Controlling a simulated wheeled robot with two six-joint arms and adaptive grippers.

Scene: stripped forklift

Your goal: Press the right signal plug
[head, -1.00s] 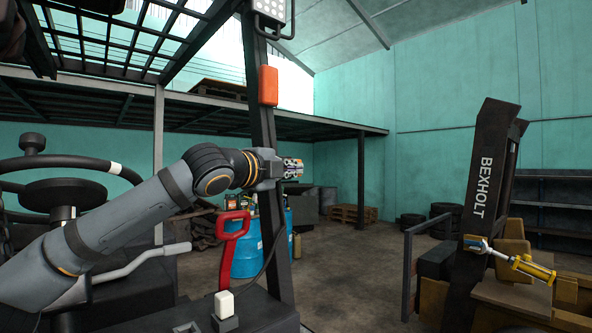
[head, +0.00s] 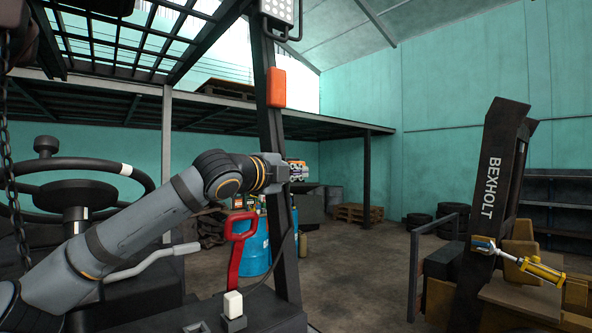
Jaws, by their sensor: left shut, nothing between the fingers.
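My left gripper (head: 298,171) is at mid picture, at the end of my grey arm. It is shut, and its fingertips point right, just past the dark upright post (head: 276,140). I cannot tell whether it touches the post. An orange signal lamp (head: 276,88) is fixed on the post above the gripper. No part can be made out for certain as the right signal plug; one may be hidden behind the gripper or post. My right gripper is not in view.
A steering wheel (head: 75,165) is at left, and a hanging chain (head: 12,150) at the left edge. A red handle (head: 238,245) and a white block (head: 233,303) are below the gripper. The BEXHOLT mast (head: 490,185) and a yellow cylinder (head: 541,269) are at right.

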